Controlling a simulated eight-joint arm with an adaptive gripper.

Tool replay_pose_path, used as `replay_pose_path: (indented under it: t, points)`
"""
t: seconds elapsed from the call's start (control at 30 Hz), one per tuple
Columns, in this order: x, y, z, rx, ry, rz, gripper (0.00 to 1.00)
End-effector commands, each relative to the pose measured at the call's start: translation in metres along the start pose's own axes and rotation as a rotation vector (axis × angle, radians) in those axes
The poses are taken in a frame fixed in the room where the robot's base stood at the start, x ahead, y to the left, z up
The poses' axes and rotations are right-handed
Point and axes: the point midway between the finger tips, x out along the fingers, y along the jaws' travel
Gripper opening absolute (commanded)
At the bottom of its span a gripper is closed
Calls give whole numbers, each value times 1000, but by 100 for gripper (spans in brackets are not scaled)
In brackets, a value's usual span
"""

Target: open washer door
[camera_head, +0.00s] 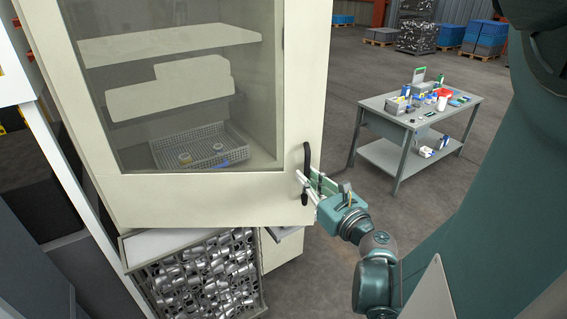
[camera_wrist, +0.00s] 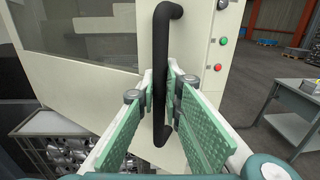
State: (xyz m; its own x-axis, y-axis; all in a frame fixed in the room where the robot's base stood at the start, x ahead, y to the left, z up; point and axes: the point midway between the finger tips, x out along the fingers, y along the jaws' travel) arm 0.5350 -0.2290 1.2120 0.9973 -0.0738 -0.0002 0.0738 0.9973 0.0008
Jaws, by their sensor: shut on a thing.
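The washer door (camera_head: 220,195) is a cream frame with a large window and appears closed in the head view. Its black vertical bar handle (camera_head: 306,160) is on the right edge of the door. In the wrist view the handle (camera_wrist: 161,75) runs down between the green fingers. My gripper (camera_head: 307,185) reaches it from the right and is shut on the lower part of the handle. In the wrist view my gripper (camera_wrist: 162,85) has one finger on each side of the bar. The handle's middle is partly hidden by the fingertips.
Through the window a wire basket (camera_head: 205,150) with small parts shows inside the washer. A bin of metal parts (camera_head: 200,275) stands below the door. A grey workbench (camera_head: 405,120) with several items stands to the right. Open floor lies between washer and bench. Buttons (camera_wrist: 221,41) show beside the handle.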

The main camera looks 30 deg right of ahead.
Motion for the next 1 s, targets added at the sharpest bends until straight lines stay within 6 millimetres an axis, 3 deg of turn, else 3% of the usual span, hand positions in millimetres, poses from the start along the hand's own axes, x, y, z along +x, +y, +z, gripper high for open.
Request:
replay_pose_path:
  t: [0.37,0.4,0.5,1.0]
  points:
    - [-1,0,0,0,0,-1,0]
    - [-1,0,0,0,0,-1,12]
    - [-1,0,0,0,0,-1,25]
    - [-4,0,0,0,0,-2,25]
